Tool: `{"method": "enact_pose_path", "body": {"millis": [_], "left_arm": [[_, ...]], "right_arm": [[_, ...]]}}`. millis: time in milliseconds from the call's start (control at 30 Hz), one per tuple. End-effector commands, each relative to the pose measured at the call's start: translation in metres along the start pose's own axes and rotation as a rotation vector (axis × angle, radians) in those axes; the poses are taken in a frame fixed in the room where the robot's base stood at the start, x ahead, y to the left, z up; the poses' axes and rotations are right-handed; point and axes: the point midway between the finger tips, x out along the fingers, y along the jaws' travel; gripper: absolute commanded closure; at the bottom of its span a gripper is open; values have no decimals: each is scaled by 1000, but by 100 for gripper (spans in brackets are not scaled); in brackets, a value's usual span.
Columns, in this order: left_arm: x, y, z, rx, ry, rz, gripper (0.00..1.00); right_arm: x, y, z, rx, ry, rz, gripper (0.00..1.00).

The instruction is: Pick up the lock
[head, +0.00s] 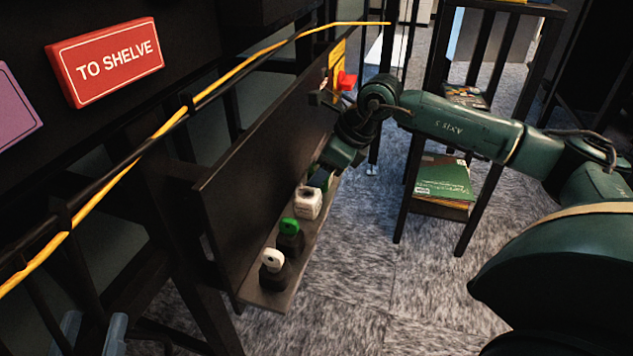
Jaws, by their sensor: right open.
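No object in the head view can be clearly made out as the lock. Small things stand in a row on a narrow dark ledge (285,292): a dark item with a white round top (272,260), a dark item with a green top (289,227), and a white blocky item (308,202). My right arm comes in from the right. My right gripper (323,172) is open at the far part of this ledge, partly hidden by its own wrist. A green bit shows beside it. My left gripper is not seen.
A dark upright panel (255,170) backs the ledge. A red object (347,81) shows beyond my wrist. A yellow cable (175,122) runs along a rail at left, below a red "TO SHELVE" sign (105,62). A dark shelf with a green book (443,177) stands behind my arm. Carpet is open below.

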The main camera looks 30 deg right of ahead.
Motion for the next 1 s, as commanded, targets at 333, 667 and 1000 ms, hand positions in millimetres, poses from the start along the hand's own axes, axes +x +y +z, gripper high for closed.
{"method": "enact_pose_path", "body": {"millis": [333,667,1000], "left_arm": [[1,0,-2,2,8,2,64],[1,0,-2,3,8,1,64],[1,-1,-4,2,4,1,64]], "right_arm": [[1,0,0,-1,-1,-1,58],[1,0,0,-1,0,-1,84],[-4,0,3,-1,-1,-1,84]]}}
